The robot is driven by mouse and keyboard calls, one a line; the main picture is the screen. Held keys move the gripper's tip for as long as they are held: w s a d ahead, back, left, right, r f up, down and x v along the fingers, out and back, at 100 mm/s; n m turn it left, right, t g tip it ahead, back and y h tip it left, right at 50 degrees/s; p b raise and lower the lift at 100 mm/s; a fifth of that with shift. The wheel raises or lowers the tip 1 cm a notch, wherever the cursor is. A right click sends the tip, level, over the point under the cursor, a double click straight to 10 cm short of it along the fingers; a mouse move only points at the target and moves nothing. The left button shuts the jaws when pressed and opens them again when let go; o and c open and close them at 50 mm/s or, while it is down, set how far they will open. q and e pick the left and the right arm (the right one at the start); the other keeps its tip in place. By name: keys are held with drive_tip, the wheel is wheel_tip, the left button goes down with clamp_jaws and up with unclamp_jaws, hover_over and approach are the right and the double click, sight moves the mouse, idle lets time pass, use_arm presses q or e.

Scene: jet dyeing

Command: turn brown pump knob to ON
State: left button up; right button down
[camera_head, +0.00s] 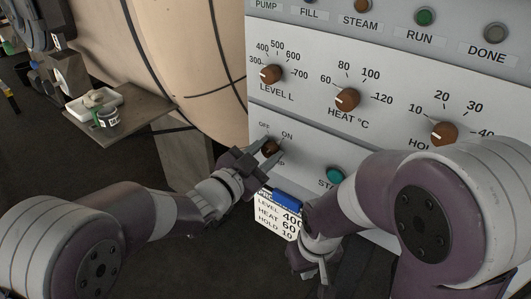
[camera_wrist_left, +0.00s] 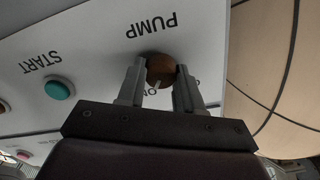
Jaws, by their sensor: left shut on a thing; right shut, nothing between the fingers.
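The brown pump knob (camera_head: 270,148) sits on the lower part of the control panel, below the OFF and ON labels. My left gripper (camera_head: 269,151) is at it, with one finger on each side. In the left wrist view my left gripper (camera_wrist_left: 159,78) is shut on the knob (camera_wrist_left: 160,68), beside the upside-down PUMP label. The knob's pale pointer mark shows there and points toward the ON label, which is partly hidden. My right gripper (camera_head: 312,272) is shut and empty, low in front of the panel.
A green START button (camera_head: 335,175) is right of the pump knob, close to my right arm. A recipe card (camera_head: 276,216) with a blue clip hangs below. The LEVEL knob (camera_head: 271,74) and HEAT knob (camera_head: 347,99) are above. A side shelf (camera_head: 150,108) stands left.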

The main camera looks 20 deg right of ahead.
use_arm(q)
drive_tip(key=o, duration=1)
drive_tip(key=shift+o, duration=0.2)
drive_tip(key=p+v, duration=0.1)
drive_tip(key=v, duration=1.1)
drive_tip(key=shift+s+a, duration=0.25)
drive_tip(key=shift+a, duration=0.05)
